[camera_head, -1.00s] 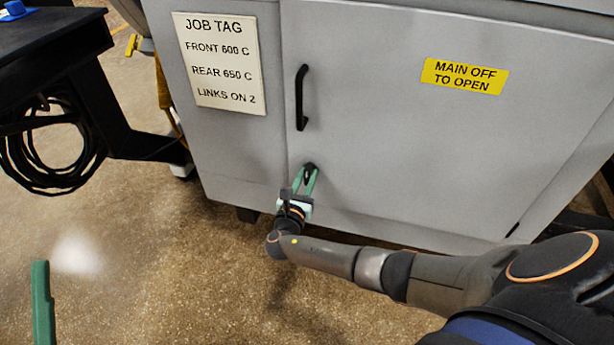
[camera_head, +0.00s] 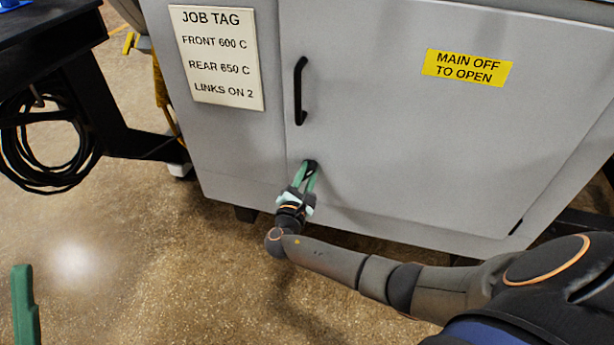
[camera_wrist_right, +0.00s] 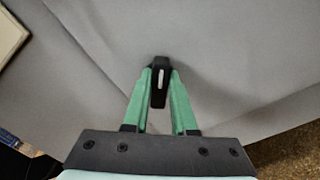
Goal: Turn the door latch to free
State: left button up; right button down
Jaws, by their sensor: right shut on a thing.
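The door latch is a small black knob (camera_wrist_right: 159,82) with a white mark, low on the grey cabinet door (camera_head: 420,150). In the head view the latch (camera_head: 311,164) shows only partly behind the fingertips. My right gripper (camera_head: 307,176) has its green fingers shut on the latch, one on each side. In the right wrist view the gripper (camera_wrist_right: 160,86) holds the latch between its tips, and the white mark runs nearly upright in that picture. Part of my left gripper (camera_head: 25,300), one green finger, shows at the lower left; its jaw state is not visible.
A black door handle (camera_head: 300,90) is above the latch. A job tag (camera_head: 217,57) and a yellow "MAIN OFF TO OPEN" label (camera_head: 467,67) are on the cabinet front. A black stand with coiled cable (camera_head: 45,150) is at left. The floor in front is clear.

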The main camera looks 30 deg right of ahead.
jog(key=m+b, duration=0.1)
jog(key=m, duration=0.1)
jog(key=m+b, duration=0.2)
jog(key=m, duration=0.1)
jog(key=shift+s+f+m, duration=0.15)
jog(key=shift+f+m, duration=0.15)
pick_arm(q)
notch_tip(320, 180, down, 6)
jog(key=n+b, duration=0.1)
jog(key=b, duration=0.1)
jog(key=shift+d, duration=0.35)
pick_arm(e)
jog(key=shift+d+m, duration=0.1)
jog(key=shift+m, duration=1.5)
pick_arm(q)
jog(key=shift+w+f, duration=0.1)
pick_arm(e)
jog(key=shift+r, duration=0.1)
jog(key=c, duration=0.7)
grip_release()
pick_arm(q)
jog(key=r+p, duration=0.2)
jog(key=r, duration=0.1)
jog(key=shift+a+r+p, duration=0.15)
jog(key=shift+a+p, duration=0.05)
jog(key=shift+p, duration=0.15)
pick_arm(e)
jog(key=v, duration=1.2)
jog(key=shift+s, duration=0.2)
